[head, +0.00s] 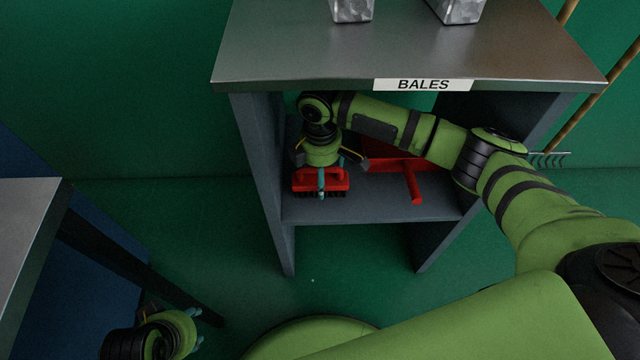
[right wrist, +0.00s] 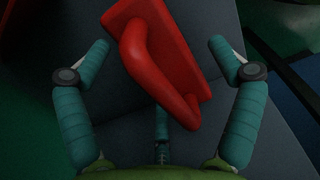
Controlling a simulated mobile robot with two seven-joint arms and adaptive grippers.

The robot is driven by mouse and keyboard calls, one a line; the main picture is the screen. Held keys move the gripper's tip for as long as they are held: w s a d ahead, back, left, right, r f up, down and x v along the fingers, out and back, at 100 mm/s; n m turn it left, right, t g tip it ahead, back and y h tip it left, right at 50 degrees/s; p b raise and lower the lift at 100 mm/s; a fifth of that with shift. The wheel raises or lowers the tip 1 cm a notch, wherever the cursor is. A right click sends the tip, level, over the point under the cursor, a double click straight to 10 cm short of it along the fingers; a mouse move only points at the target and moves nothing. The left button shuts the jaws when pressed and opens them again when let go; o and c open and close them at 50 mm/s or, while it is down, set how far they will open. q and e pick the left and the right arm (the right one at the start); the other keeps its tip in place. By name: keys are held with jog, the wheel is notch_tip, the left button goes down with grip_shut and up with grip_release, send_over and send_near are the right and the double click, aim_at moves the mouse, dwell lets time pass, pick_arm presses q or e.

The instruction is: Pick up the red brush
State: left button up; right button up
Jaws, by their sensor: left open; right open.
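The red brush (head: 335,182), with dark bristles, sits on the lower shelf of the table, at its left side. My right gripper (head: 322,178) is above and in front of it, partly hiding it. In the right wrist view, the brush (right wrist: 172,50) and its raised handle (right wrist: 146,62) lie slantwise between the open teal fingers of my right gripper (right wrist: 160,47). No finger is seen closed on the handle; contact is unclear. My left gripper (head: 196,325) is open at the lower left, away from the brush, near the other table.
A red dustpan (head: 412,178) lies on the same shelf (head: 375,208), right of the brush. The steel tabletop (head: 300,60) labelled BALES is above my right arm, with metal containers (head: 352,8) on it. Side panels flank the shelf. Another table (head: 25,220) stands left.

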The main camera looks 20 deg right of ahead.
jog(key=shift+f, duration=0.3)
jog(key=c, duration=1.3)
pick_arm(q)
jog(key=shift+r, duration=0.25)
pick_arm(e)
jog(key=shift+r, duration=0.1)
jog(key=shift+c, duration=0.2)
jog(key=shift+r, duration=0.2)
jog(key=shift+r+p, duration=0.25)
jog(key=shift+p, duration=0.05)
notch_tip(320, 180, up, 3)
jog(key=shift+w+p, duration=0.1)
jog(key=shift+p, duration=0.55)
pick_arm(q)
notch_tip(320, 180, down, 14)
jog(key=s+g+p, duration=0.1)
jog(key=p, duration=0.2)
jog(key=shift+s+p, duration=0.3)
jog(key=shift+p, duration=0.1)
pick_arm(e)
jog(key=s+a, duration=0.4)
jog(key=s, duration=1.3)
jog(key=shift+s+a+f, duration=0.15)
jog(key=shift+s+f, duration=0.1)
jog(key=shift+s, duration=0.05)
pick_arm(q)
jog(key=shift+r, duration=0.1)
